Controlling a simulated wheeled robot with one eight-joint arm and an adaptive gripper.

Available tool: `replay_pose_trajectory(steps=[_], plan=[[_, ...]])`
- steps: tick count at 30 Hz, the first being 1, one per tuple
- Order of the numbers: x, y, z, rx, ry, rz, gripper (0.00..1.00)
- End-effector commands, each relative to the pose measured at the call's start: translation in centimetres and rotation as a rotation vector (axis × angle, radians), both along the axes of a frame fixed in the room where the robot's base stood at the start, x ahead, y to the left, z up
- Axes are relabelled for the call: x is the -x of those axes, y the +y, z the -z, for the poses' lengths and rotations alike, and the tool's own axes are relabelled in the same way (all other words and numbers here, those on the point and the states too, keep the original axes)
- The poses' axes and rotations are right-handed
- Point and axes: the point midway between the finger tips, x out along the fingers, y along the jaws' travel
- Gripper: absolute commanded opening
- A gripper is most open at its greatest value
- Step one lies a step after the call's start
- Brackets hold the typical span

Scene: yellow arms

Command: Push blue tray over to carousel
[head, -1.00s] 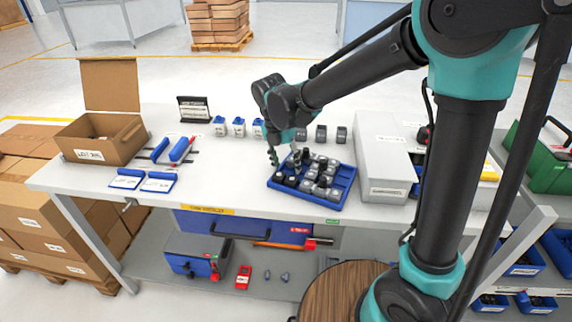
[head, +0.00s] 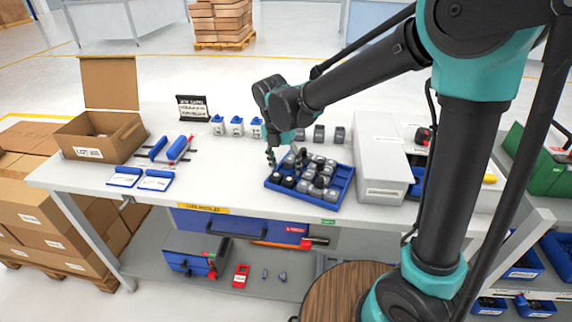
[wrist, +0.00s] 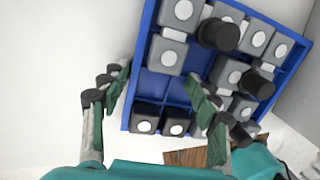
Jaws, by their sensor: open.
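The blue tray (head: 341,192) lies on the white workbench, near its front edge. It is divided into compartments holding several grey blocks with white round spots and some dark round knobs. It also shows in the wrist view (wrist: 128,115), where some compartments are empty. My gripper (head: 282,155) is open at the tray's back left. In the wrist view my gripper (wrist: 160,82) has one finger outside the tray's left wall and the other over the tray's inside. I cannot tell whether the fingers touch the tray. I cannot make out which thing is the carousel.
A long pale grey box (head: 384,165) stands close on the tray's right. A cardboard box (head: 95,140) and blue-handled tools (head: 178,149) are at left. The bench (head: 220,170) is clear left of the tray.

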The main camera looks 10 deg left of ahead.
Motion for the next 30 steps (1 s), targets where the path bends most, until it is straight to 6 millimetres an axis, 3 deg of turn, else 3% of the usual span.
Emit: replay_pose_trajectory(steps=[1,5,6,11,23,30], plan=[[-0.1,-1.0,0.0,0.020,-0.002,0.010,0.15],[-0.1,-1.1,0.0,0.021,-0.002,0.012,0.17],[-0.1,-1.1,0.0,0.021,-0.003,0.013,0.65],[-0.2,-1.0,0.0,0.020,-0.003,0.012,0.85],[-0.1,-0.6,-0.3,0.014,-0.002,0.008,0.87],[0.1,-0.2,-3.5,0.014,-0.002,0.008,0.87]])
